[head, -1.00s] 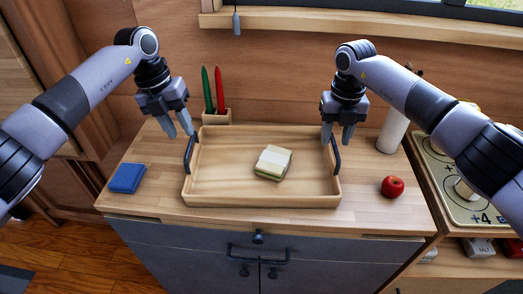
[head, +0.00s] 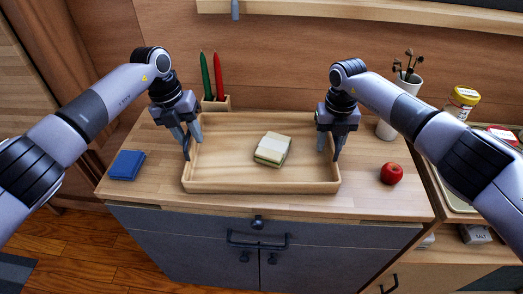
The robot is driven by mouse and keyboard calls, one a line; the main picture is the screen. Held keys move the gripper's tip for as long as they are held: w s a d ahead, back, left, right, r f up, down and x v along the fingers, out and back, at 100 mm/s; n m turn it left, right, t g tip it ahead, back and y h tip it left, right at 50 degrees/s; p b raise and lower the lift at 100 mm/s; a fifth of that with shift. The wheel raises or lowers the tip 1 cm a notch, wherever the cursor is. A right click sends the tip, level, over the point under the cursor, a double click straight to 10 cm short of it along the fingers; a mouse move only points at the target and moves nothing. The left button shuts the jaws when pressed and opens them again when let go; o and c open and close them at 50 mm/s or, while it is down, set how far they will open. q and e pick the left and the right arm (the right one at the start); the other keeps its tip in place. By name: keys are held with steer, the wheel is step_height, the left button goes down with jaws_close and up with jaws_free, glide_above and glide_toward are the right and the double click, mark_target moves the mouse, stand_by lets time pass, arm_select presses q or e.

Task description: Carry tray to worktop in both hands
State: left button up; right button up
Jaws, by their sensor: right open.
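A light wooden tray (head: 225,187) lies flat on the wooden counter top, with a dark handle on each short side. A sandwich-like block (head: 272,149) with pale top and green layer sits in it. My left gripper (head: 190,139) is open, pointing down, with its fingers at the tray's left handle (head: 187,150). My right gripper (head: 328,147) is open at the tray's right side; its fingers and the right handle overlap, so contact is unclear.
A holder (head: 215,104) with red and green sticks stands behind. A white container (head: 388,128) stands at back right. Grey cabinet doors (head: 200,245) are below the counter.

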arm_select(q)
steer(key=shift+f, duration=0.15)
arm_select(e)
steer(key=shift+f, duration=0.15)
arm_select(q)
steer(key=shift+c, duration=0.3)
arm_select(e)
steer(key=shift+c, duration=0.3)
arm_select(q)
jaws_close()
arm_select(e)
jaws_close()
arm_select(q)
steer(key=shift+r, duration=0.2)
arm_select(e)
steer(key=shift+r, duration=0.2)
